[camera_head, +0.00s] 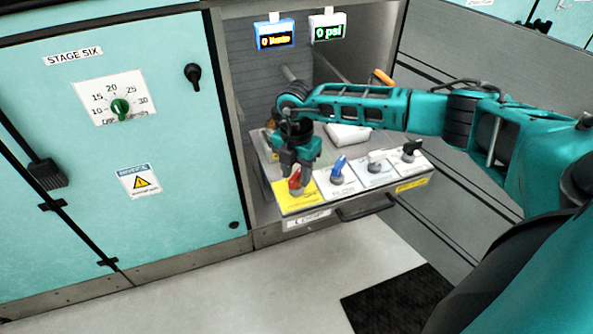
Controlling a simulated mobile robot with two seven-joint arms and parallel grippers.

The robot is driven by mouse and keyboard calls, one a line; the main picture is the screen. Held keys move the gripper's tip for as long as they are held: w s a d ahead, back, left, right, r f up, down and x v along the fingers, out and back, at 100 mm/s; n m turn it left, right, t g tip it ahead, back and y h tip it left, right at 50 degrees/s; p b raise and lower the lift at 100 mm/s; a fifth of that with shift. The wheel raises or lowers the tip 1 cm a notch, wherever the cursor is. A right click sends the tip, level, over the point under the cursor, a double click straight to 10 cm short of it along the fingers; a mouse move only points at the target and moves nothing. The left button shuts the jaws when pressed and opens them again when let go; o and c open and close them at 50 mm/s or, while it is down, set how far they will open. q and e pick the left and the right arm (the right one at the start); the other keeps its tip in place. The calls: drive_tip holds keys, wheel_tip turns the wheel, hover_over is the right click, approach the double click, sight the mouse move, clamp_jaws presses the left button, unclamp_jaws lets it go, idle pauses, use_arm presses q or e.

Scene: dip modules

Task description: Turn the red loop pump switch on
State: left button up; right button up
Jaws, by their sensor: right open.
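The red switch (295,182) sits on a yellow plate (299,202) at the left end of a row of switches on a pulled-out control shelf. My right gripper (297,178) hangs over it, pointing down, with its dark fingers close around or beside the red handle. The fingers partly hide the handle, so I cannot tell whether they touch it. The right gripper is open. My right arm reaches in from the right, above the shelf. My left gripper is not in view.
Beside the red switch are a blue switch (338,168), a white switch (376,159) and a black switch (410,149). Two displays (276,34) (328,29) hang above, reading 0. A teal cabinet (80,210) stands at left. The front floor is clear, with a dark mat (395,303).

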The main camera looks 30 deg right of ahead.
clamp_jaws()
drive_tip(key=shift+n, duration=0.3)
idle(0.3)
drive_tip(key=n, duration=0.4)
drive_tip(key=shift+r, duration=0.1)
drive_tip(key=n, duration=0.5)
drive_tip(key=shift+n, duration=0.4)
idle(0.4)
unclamp_jaws()
